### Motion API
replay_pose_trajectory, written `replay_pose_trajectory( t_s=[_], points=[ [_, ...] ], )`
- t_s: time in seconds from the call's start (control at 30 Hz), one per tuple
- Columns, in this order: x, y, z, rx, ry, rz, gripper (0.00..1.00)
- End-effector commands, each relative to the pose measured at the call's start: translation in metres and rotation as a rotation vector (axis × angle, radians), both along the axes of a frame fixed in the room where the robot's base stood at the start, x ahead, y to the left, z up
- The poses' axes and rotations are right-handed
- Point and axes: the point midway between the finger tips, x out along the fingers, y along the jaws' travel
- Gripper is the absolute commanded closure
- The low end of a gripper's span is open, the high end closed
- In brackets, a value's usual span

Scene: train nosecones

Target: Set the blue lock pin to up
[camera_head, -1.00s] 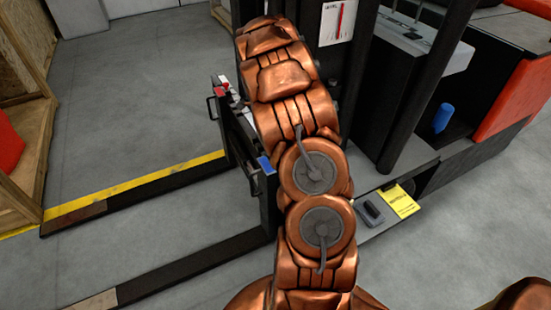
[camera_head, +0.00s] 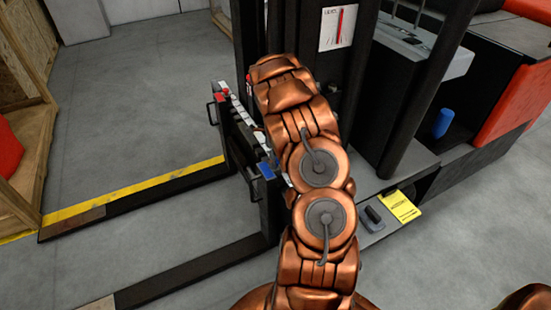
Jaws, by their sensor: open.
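The blue lock pin (camera_head: 267,170) shows as a small blue part at the near end of the forklift's dark fork carriage (camera_head: 236,140), just left of my arm. Whether it is up or down is too small to tell. A red part (camera_head: 224,92) sits at the far end of the same carriage. My copper arm rises through the middle of the view, close beside the carriage. My gripper is hidden behind the arm, so its jaws and what is between them do not show.
Two dark forks (camera_head: 200,270) extend left low over the grey floor. The black mast (camera_head: 400,120) stands right of my arm. A yellow card (camera_head: 399,206) lies on the truck's ledge. A wooden crate (camera_head: 30,150) stands at the left. Floor between crate and forks is clear.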

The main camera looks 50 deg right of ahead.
Motion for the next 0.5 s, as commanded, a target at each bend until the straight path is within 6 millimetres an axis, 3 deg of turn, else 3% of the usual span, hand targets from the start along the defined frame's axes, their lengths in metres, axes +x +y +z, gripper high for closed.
replay_pose_trajectory(
  t_s=[0.27,0.5],
  points=[
    [0.0001,0.0,-0.0041,0.0,-0.001,0.0,0.4],
    [0.0002,0.0,-0.0039,0.0,-0.001,0.0,0.63]
  ],
)
